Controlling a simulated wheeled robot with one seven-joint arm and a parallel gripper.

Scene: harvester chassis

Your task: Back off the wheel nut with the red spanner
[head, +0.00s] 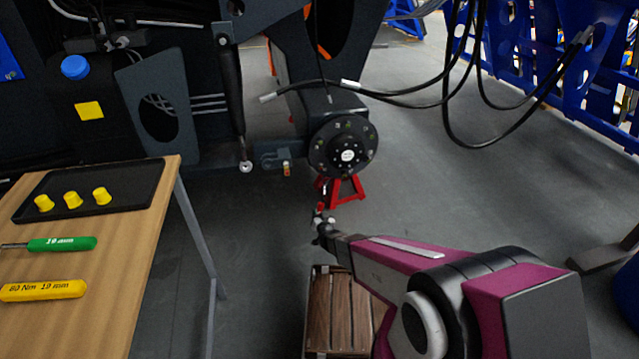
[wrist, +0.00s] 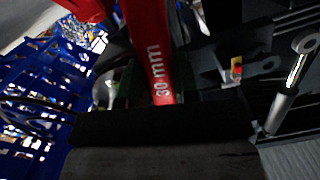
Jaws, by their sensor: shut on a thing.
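The red spanner (wrist: 158,60), marked 30 mm, rises from my gripper in the wrist view, its upper part running out of the top edge. My gripper (head: 322,222) is shut on it, in front of and below the hub; dark gripper parts (wrist: 165,125) fill the lower wrist view. In the head view only a small red bit of the spanner (head: 320,207) shows at the fingertips. The round dark wheel hub (head: 343,146) has small nuts around its face and a pale centre. I cannot tell which nut is meant, nor whether the spanner touches one.
A red stand (head: 346,192) is below the hub. A wooden crate (head: 333,315) lies under my arm. The workbench (head: 135,240) at left carries a black tray (head: 130,203) with yellow caps, a green-handled tool (head: 62,244) and a yellow-handled tool (head: 42,290). Black hoses (head: 420,97) hang right of the hub.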

